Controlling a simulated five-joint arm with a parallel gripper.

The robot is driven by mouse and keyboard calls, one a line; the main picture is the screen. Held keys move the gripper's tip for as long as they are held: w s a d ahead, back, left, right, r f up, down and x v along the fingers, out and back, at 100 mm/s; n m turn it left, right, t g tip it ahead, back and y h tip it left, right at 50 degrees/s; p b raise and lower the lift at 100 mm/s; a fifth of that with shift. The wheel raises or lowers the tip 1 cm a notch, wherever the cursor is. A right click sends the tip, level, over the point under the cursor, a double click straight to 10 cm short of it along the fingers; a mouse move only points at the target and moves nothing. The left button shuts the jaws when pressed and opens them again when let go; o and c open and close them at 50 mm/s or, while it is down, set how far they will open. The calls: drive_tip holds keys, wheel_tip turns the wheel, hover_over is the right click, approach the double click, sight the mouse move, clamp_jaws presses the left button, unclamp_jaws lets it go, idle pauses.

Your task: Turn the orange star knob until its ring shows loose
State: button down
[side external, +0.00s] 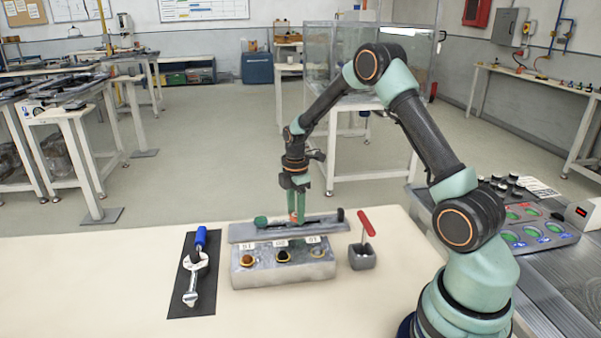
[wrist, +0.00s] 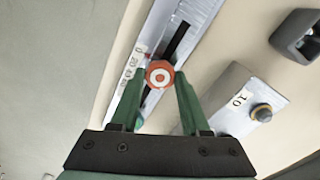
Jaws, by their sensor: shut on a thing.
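The orange star knob (wrist: 158,74) sits over the black slot of a grey rail in the wrist view. Its top has a white ring around a red centre. My gripper (side external: 297,213) points straight down over the rail (side external: 243,233) in the side view, and its green fingers are shut on the knob from both sides. In the side view only a small orange patch of the knob shows between the fingers. A white strip with printed numbers (wrist: 128,75) lies along the rail beside the knob.
A grey block (side external: 283,277) with several round sockets or knobs stands in front of the rail. A red-handled tool (side external: 366,222) stands in a small grey holder to its right.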

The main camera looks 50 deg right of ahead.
drive_tip(key=shift+f, duration=0.15)
drive_tip(key=shift+c, duration=1.9)
unclamp_jaws()
wheel_tip(320, 180, up, 12)
